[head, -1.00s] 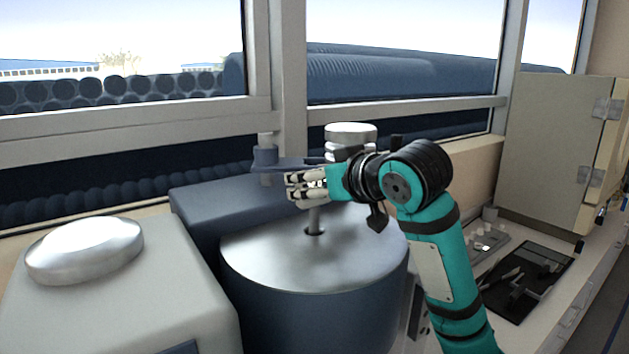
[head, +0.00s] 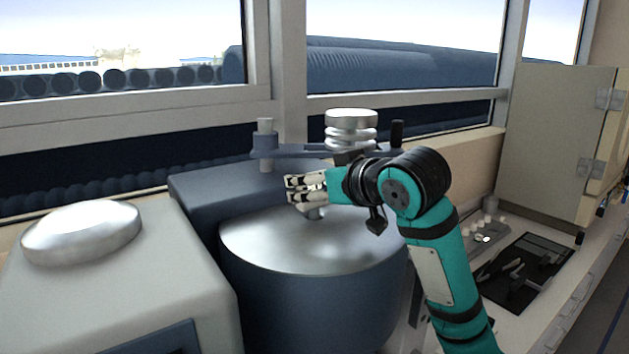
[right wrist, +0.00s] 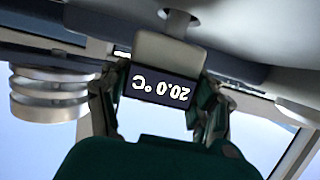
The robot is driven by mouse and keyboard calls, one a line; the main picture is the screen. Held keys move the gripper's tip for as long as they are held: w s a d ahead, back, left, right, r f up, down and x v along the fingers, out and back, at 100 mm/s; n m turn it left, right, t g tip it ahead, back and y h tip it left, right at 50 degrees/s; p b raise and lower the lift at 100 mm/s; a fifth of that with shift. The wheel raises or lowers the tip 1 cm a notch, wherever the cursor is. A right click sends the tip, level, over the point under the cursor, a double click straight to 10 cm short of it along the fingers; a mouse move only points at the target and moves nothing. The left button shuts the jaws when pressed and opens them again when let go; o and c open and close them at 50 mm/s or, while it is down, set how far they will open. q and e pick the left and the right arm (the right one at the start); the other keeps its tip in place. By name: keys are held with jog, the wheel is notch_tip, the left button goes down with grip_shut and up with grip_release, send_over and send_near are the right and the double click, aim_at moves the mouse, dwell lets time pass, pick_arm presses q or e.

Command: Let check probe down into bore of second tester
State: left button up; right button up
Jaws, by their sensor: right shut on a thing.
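The second tester is the dark blue drum with a brushed silver top (head: 270,242), standing in the middle of the head view. My right gripper (head: 304,190) is just above that top, shut on the check probe. The probe's stem (head: 315,213) shows as a short piece below the fingers and meets the top at the bore. In the right wrist view, which looks inverted, the probe's head (right wrist: 165,82) with a display reading 20.0 °C is between the fingers. Its stem enters the round bore (right wrist: 176,20). The depth inside is hidden. My left gripper is not in view.
A dark blue arm (head: 290,151) carrying stacked silver weights (head: 351,125) is behind the gripper. A pale housing with a silver dome (head: 82,232) stands at left. A black tool mat (head: 525,272) lies on the bench at right, before a beige cabinet (head: 555,145).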

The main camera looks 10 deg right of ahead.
jog(key=shift+f+b, duration=0.4)
jog(key=shift+f, duration=0.4)
jog(key=o, duration=1.8)
jog(key=v, duration=1.2)
